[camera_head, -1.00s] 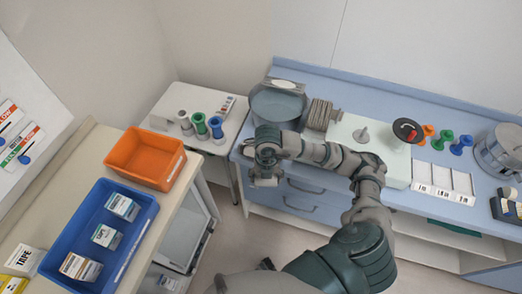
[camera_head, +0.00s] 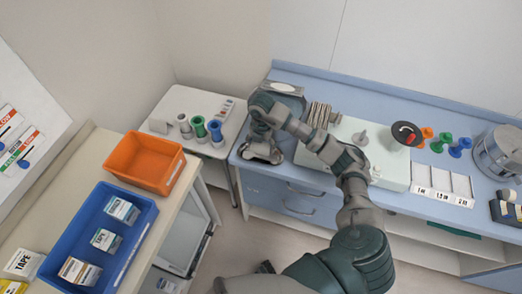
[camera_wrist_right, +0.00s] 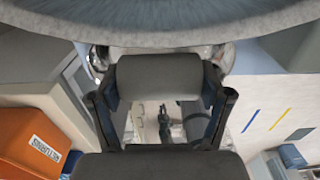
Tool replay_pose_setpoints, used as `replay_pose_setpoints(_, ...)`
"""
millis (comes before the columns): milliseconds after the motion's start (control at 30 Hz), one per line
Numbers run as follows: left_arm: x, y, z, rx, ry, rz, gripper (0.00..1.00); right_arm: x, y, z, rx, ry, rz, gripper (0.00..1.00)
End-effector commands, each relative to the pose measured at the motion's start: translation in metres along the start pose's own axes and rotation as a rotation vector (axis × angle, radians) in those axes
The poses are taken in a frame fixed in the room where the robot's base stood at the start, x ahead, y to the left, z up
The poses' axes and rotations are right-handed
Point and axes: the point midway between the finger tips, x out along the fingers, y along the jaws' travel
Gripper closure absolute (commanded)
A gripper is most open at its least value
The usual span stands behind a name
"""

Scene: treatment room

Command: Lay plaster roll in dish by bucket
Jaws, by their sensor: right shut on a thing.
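My right gripper (camera_head: 262,152) is at the counter's left front corner, in front of the bucket. In the wrist view a grey rounded piece, seemingly the plaster roll (camera_wrist_right: 160,76), sits between the fingers. Shiny metal, apparently the dish (camera_wrist_right: 228,60), shows behind it, mostly hidden. I cannot tell whether roll and dish touch. My left gripper is out of view.
A white side table (camera_head: 170,108) holds several coloured spools. An orange bin (camera_head: 146,163) and a blue tray (camera_head: 72,222) with boxes sit on the left bench.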

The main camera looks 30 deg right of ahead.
Motion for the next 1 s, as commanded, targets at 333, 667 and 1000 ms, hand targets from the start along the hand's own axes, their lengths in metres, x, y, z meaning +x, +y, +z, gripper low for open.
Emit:
replay_pose_setpoints(333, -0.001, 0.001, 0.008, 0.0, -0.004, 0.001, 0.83, 0.035, 0.001, 0.0, -0.001, 0.001, -0.001, 0.6)
replay_pose_setpoints(667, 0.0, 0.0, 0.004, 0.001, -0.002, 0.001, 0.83, 0.037, 0.001, 0.001, -0.001, 0.0, -0.001, 0.1)
replay_pose_setpoints(1000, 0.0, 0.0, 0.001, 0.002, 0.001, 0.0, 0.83, 0.037, 0.0, 0.001, -0.001, 0.0, -0.001, 0.0)
